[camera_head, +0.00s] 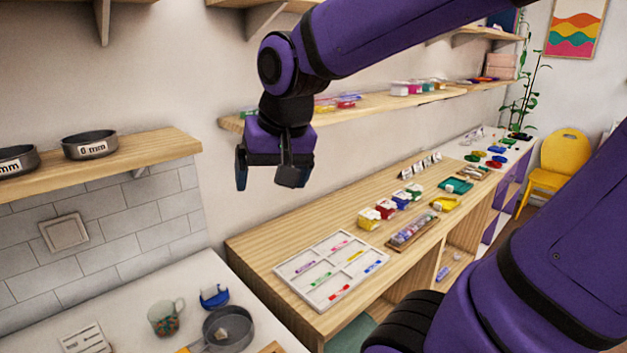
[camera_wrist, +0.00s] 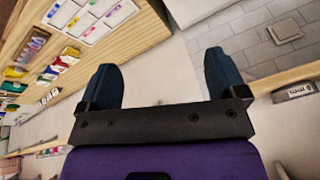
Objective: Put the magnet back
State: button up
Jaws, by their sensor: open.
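My gripper (camera_head: 266,172) hangs open and empty in front of the wall, above the left end of the wooden counter. In the wrist view its two dark blue fingers (camera_wrist: 166,82) are spread wide with nothing between them. I cannot make out a magnet for certain in either view. A dark round pan (camera_head: 228,330) on the white counter at the lower left has a small light item in it, too small to identify. A blue object (camera_head: 214,297) lies beside the pan.
A white sectioned tray (camera_head: 318,287) with coloured pieces lies on the wooden counter (camera_head: 268,244). Several coloured boxes (camera_head: 368,218) stand farther right. A shelf (camera_head: 150,158) at the left holds labelled dark bowls (camera_head: 90,145). A patterned mug (camera_head: 164,318) stands near the pan. A long shelf (camera_head: 360,111) runs behind my gripper.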

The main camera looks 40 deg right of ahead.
jog(key=s+d+r+n+t, duration=0.1)
jog(key=s+n, duration=0.3)
jog(key=s, duration=0.4)
jog(key=shift+s+r, duration=0.3)
jog(key=shift+s, duration=0.1)
